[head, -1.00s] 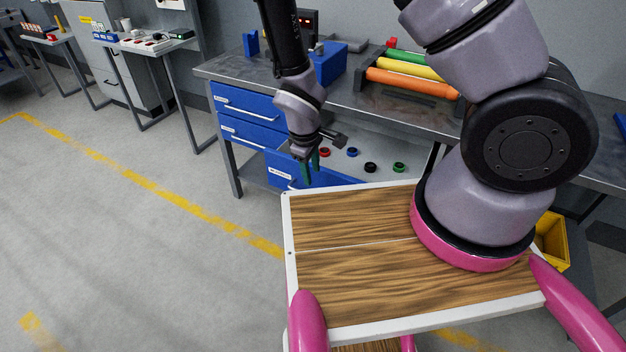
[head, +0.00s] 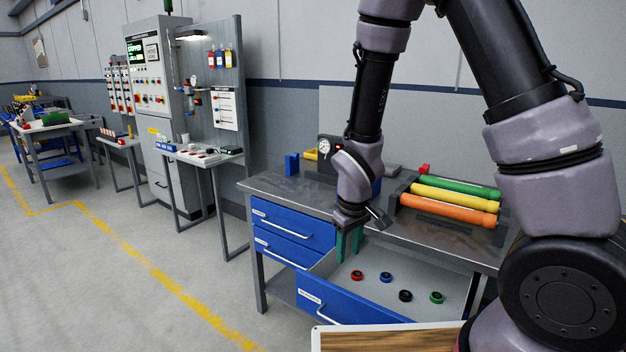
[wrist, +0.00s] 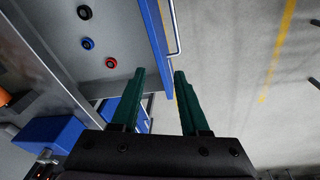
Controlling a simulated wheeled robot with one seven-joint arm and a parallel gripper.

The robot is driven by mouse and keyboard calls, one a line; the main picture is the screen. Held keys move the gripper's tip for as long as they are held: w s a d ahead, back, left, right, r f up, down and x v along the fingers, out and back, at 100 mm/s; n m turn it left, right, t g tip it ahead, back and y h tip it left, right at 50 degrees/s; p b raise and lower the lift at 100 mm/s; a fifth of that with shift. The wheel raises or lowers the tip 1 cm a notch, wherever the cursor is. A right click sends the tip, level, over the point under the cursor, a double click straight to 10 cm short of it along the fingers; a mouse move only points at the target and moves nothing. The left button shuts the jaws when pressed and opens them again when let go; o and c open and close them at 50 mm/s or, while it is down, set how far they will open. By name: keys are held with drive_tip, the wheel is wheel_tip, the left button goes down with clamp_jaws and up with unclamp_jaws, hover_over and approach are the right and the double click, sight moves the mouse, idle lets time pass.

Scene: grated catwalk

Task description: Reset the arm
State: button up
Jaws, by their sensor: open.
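My gripper (head: 348,245) hangs from the arm with its dark green fingers pointing down, by the left end of the open bottom drawer (head: 365,318). In the wrist view the fingers (wrist: 160,82) are apart with nothing between them. The fingers appear clear of the drawer's blue front, which shows beyond them in that view.
The drawer holds a red ring (head: 357,275), a blue ring (head: 386,278), a black ring (head: 405,296) and a green ring (head: 437,297). The metal workbench (head: 290,186) carries green, yellow and orange cylinders (head: 450,206). Open grey floor lies to the left.

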drive_tip(key=w+d+r+m+t+y, duration=0.1)
drive_tip(key=d+r+m, duration=0.25)
drive_tip(key=r, duration=0.55)
drive_tip(key=d+r+m+t+y, duration=0.15)
drive_tip(key=d+r, duration=0.25)
drive_tip(key=r, duration=0.6)
drive_tip(key=s+d+r+m+t, duration=0.1)
drive_tip(key=s+d+r+m, duration=0.2)
drive_tip(key=r, duration=0.4)
drive_tip(key=s+d+r+m+t, duration=0.1)
drive_tip(key=s+d+r+m, duration=0.2)
drive_tip(key=s+d+r, duration=0.2)
wheel_tip(320, 180, up, 3)
drive_tip(key=shift+s+d+t+h, duration=0.15)
drive_tip(key=shift+s+t+h, duration=0.2)
drive_tip(key=shift+s, duration=0.7)
